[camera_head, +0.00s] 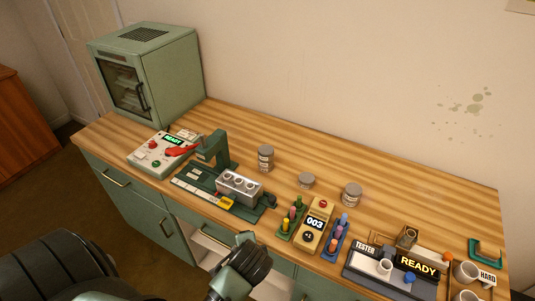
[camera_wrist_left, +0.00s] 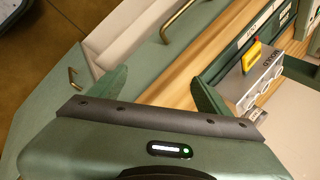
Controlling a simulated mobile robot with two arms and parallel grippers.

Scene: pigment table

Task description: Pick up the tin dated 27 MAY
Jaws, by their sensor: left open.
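Three grey tins stand on the wooden table in the head view: a taller one (camera_head: 265,158) behind the silver block, a low flat one (camera_head: 306,180) to its right, and a medium one (camera_head: 352,195) further right. Their labels are too small to read, so I cannot tell which is dated 27 MAY. My left gripper (camera_wrist_left: 159,76) is open, its two green fingers apart with nothing between them, near the table's front edge and drawers. It is well apart from the tins, and none of them shows in the left wrist view. My right gripper is not in view.
A green press with a silver block (camera_head: 240,186) stands in front of the tall tin. A counter box (camera_head: 314,226) and peg racks stand in front of the other tins. A tester (camera_head: 395,272) is at right, a green cabinet (camera_head: 150,75) at back left. The table's back strip is clear.

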